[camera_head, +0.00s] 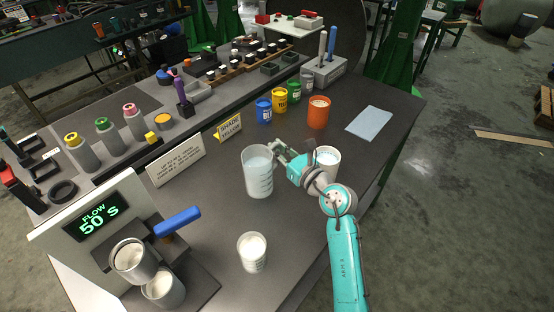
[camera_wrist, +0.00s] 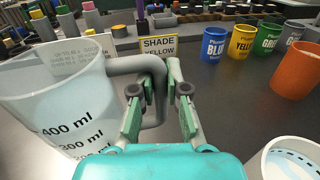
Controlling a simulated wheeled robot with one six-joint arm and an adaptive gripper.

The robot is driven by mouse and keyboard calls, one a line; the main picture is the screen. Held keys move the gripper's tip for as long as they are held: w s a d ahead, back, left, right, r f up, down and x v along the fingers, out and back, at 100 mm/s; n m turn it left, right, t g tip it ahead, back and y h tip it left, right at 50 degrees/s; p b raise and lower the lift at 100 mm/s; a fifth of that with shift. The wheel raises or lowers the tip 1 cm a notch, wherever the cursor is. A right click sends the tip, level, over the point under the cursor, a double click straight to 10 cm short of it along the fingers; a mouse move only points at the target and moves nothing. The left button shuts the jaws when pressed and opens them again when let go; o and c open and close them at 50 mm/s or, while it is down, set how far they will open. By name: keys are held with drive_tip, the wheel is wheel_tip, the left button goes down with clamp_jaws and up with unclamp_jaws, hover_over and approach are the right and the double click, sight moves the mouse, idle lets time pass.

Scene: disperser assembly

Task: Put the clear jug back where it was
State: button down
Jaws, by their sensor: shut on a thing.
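The clear jug (camera_head: 258,174) stands upright near the middle of the table in the head view, with pale liquid inside. It fills the left side of the wrist view (camera_wrist: 60,110), where its 400 ml and 300 ml marks and its grey handle (camera_wrist: 152,100) show. My gripper (camera_head: 281,150) is at the jug's right side. In the wrist view my gripper's green fingers (camera_wrist: 160,112) are shut on the jug's handle. I cannot tell whether the jug's base touches the table or hangs just above it.
A white cup (camera_head: 327,160) stands close behind my gripper, and an orange cup (camera_head: 318,113) is beyond it. A small beaker (camera_head: 252,252) stands in front. The flow machine (camera_head: 100,225) is at left. A "SHADE YELLOW" sign (camera_head: 229,127) and blue cup (camera_head: 264,110) stand behind the jug.

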sight(279, 163)
drive_tip(key=shift+f, duration=1.85)
drive_tip(key=shift+d+f, duration=0.1)
drive_tip(key=shift+f, duration=0.05)
drive_tip(key=c, duration=1.2)
unclamp_jaws()
drive_tip(key=shift+s+d, duration=0.1)
drive_tip(key=v, duration=1.1)
drive_tip(key=shift+s+d, duration=0.2)
drive_tip(key=shift+s, duration=0.15)
